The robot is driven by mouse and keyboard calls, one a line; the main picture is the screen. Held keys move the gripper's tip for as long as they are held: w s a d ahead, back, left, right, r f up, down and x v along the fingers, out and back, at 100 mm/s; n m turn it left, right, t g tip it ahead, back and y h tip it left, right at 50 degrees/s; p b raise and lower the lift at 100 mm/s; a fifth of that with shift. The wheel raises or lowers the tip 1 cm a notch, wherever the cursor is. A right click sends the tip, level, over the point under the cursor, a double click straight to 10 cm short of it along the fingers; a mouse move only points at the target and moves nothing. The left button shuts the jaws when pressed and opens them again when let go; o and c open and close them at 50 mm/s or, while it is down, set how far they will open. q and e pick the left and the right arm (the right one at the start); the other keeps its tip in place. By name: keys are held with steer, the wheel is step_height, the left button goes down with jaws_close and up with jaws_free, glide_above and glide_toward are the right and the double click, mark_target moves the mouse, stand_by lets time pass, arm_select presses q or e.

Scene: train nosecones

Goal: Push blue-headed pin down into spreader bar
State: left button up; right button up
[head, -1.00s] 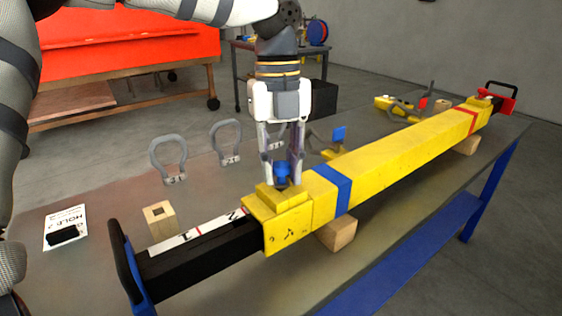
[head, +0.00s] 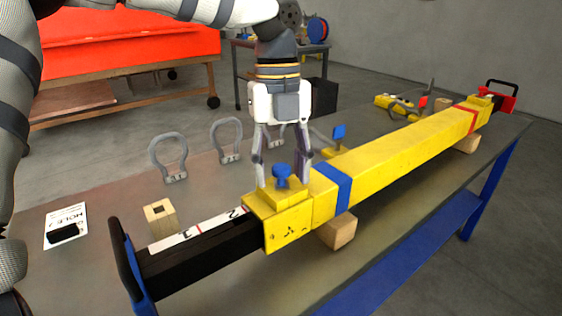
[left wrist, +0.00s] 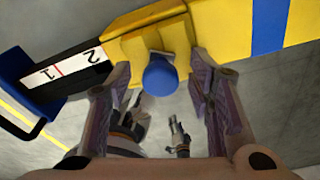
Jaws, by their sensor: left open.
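The yellow spreader bar (head: 400,154) lies across the table on wooden blocks, with a black inner section (head: 205,254) at its near left end. The blue-headed pin (head: 282,173) stands in the raised yellow collar near that end, its blue head above the collar top. In the left wrist view the blue head (left wrist: 160,76) is centred between the fingers. My left gripper (head: 282,183) points down over the collar, open, with one finger on each side of the pin head and apart from it. My right gripper is not in view.
Grey shackles (head: 168,158) stand on the table behind the bar. A small wooden block with a hole (head: 160,219) and a white card (head: 65,226) lie at the left. Another blue-topped piece (head: 339,133) stands behind the bar.

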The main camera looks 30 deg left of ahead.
arm_select(q)
step_height(320, 180, up, 12)
steer(key=w+a, duration=0.1)
stand_by(0.5)
